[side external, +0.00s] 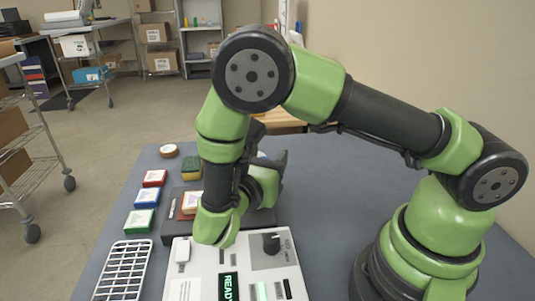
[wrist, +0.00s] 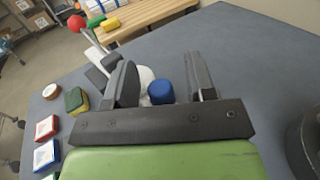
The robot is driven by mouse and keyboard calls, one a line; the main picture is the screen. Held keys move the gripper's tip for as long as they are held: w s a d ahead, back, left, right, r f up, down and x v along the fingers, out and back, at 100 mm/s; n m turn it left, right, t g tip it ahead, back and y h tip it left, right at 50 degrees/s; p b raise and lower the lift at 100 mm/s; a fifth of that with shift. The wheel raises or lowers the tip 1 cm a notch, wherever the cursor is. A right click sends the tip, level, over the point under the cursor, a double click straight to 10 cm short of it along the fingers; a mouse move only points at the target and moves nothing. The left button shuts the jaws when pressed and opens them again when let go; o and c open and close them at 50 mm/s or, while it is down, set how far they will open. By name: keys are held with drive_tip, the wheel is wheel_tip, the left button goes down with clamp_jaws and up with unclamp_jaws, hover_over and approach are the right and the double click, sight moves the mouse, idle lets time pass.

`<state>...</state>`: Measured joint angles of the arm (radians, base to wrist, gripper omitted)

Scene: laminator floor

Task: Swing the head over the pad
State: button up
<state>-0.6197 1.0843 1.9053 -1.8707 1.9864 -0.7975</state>
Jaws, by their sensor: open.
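My gripper (wrist: 160,62) is open, its two dark fingers apart with nothing gripped. In the side view it is partly hidden behind my wrist, above the far side of the dark tray (side external: 262,219). In the wrist view, a blue cylinder (wrist: 161,92) and a white rounded thing (wrist: 146,78) show between the fingers; whether they touch them I cannot tell. A white machine (side external: 205,258) with a lit READY display (side external: 228,287) stands in front, with a black knob (side external: 271,243) on a grey square panel. I cannot make out which part is the head or the pad.
Red (side external: 154,178), blue (side external: 147,197) and green (side external: 138,221) boxes line the table's left side, near a sponge (side external: 191,172) and a tape roll (side external: 169,150). A white wire rack (side external: 122,270) lies front left. The table right of the gripper is clear.

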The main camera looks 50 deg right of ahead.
drive_tip(key=shift+w+d, duration=0.15)
drive_tip(key=shift+d, duration=0.3)
drive_tip(key=shift+c, duration=0.4)
clamp_jaws()
drive_tip(key=shift+d+n+t+y, duration=0.5)
drive_tip(key=shift+n+t+y, duration=0.6)
drive_tip(key=shift+t, duration=0.45)
drive_tip(key=shift+d+n+t+y, duration=0.45)
drive_tip(key=shift+n+t+y, duration=0.45)
drive_tip(key=shift+n+t, duration=0.55)
drive_tip(key=shift+d+n+t+y, duration=0.5)
drive_tip(key=shift+n+t+y, duration=0.55)
drive_tip(key=shift+t, duration=0.65)
drive_tip(key=shift+w+y, duration=0.1)
drive_tip(key=shift+y, duration=0.15)
